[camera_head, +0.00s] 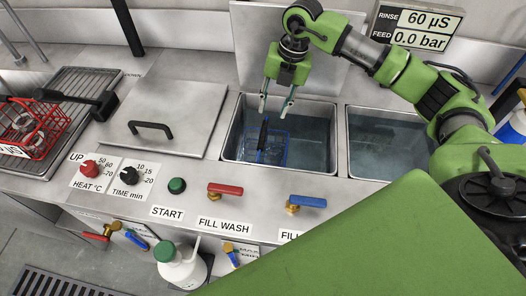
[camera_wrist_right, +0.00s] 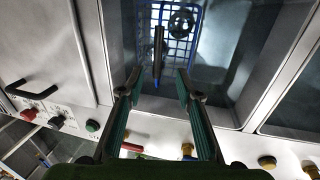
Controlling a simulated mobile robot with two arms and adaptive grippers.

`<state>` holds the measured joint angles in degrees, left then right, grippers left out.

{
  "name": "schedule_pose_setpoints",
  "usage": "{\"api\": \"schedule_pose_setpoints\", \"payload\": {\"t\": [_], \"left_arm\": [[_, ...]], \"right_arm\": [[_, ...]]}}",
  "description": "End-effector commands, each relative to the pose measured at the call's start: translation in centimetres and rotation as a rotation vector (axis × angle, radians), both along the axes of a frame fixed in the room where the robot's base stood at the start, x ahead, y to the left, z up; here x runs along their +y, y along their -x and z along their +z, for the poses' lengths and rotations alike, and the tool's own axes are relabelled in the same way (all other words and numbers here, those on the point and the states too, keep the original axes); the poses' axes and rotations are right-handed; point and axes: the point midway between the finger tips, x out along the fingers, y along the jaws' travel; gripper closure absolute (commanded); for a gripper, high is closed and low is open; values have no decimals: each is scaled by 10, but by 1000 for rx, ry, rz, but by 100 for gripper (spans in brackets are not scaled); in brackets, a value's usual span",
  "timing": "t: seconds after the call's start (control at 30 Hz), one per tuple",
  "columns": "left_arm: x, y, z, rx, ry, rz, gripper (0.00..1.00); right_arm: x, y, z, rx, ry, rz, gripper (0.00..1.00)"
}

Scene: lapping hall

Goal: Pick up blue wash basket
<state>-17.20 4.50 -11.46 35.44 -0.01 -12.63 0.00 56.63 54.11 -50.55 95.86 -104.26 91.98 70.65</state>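The blue wash basket (camera_head: 280,153) sits low in the left open tank (camera_head: 229,135), in what looks like water. It has wire walls and a black bar handle (camera_head: 263,135) standing up from it. In the right wrist view the basket (camera_wrist_right: 196,52) is ahead of the fingers, with a dark round part inside it. The handle (camera_wrist_right: 158,50) runs lengthwise between the fingertip directions. My right gripper (camera_head: 274,109) is open and empty above the tank; its two fingers also show in the wrist view (camera_wrist_right: 159,77). My left gripper is not in view.
A second open tank (camera_head: 385,138) lies to the right. A closed metal lid (camera_head: 167,112) with a black handle is on the left. A red basket (camera_head: 38,132) with a black handle stands on the far-left drain rack. Knobs and valve levers line the front.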

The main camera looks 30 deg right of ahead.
Motion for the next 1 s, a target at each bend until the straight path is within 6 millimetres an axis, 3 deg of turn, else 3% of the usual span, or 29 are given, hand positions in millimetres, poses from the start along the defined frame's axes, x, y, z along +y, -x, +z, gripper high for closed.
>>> {"api": "schedule_pose_setpoints", "payload": {"t": [0.33,1.0], "left_arm": [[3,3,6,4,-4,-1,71],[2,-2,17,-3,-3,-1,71]], "right_arm": [[11,-6,-63,5,-1,1,68],[26,-16,-128,1,0,1,68]]}}
